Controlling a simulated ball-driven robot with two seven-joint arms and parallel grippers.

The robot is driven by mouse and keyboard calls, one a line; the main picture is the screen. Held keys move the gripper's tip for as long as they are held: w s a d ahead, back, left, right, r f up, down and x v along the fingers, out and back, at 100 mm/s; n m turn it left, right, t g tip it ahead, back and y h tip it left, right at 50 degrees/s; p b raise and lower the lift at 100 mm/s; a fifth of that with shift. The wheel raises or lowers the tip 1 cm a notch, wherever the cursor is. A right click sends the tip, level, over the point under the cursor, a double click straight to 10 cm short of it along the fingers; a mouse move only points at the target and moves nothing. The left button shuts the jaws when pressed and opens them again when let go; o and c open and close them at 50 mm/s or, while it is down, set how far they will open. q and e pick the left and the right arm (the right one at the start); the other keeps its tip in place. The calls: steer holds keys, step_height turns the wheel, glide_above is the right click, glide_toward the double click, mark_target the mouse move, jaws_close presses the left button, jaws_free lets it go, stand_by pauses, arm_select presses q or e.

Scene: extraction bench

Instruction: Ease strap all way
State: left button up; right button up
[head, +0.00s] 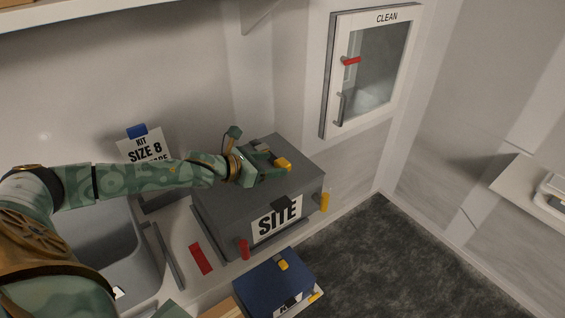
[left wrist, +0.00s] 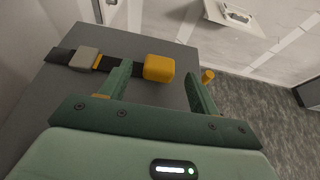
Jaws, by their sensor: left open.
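The grey box labelled SITE (head: 232,212) stands on the bench, with a dark strap (left wrist: 60,54) across its lid. The strap runs through a grey buckle (left wrist: 85,59), which also shows in the head view (head: 262,147). A yellow block (left wrist: 158,67) sits at the strap's end, also in the head view (head: 283,163). My left gripper (head: 268,172) is open over the lid. In the left wrist view its fingers stand either side of the yellow block, apart; whether they touch it I cannot tell. The left finger hides part of the strap. My right gripper is not in view.
A blue case (head: 262,288) stands in front of the box. A glass-fronted CLEAN cabinet (head: 370,70) hangs on the wall at the upper right. Dark floor (head: 390,260) is clear at the right.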

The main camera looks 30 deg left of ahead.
mark_target(280, 163)
arm_select(q)
steer(key=x, duration=0.4)
steer(key=shift+w+d+f, duration=0.15)
steer(key=shift+w, duration=0.2)
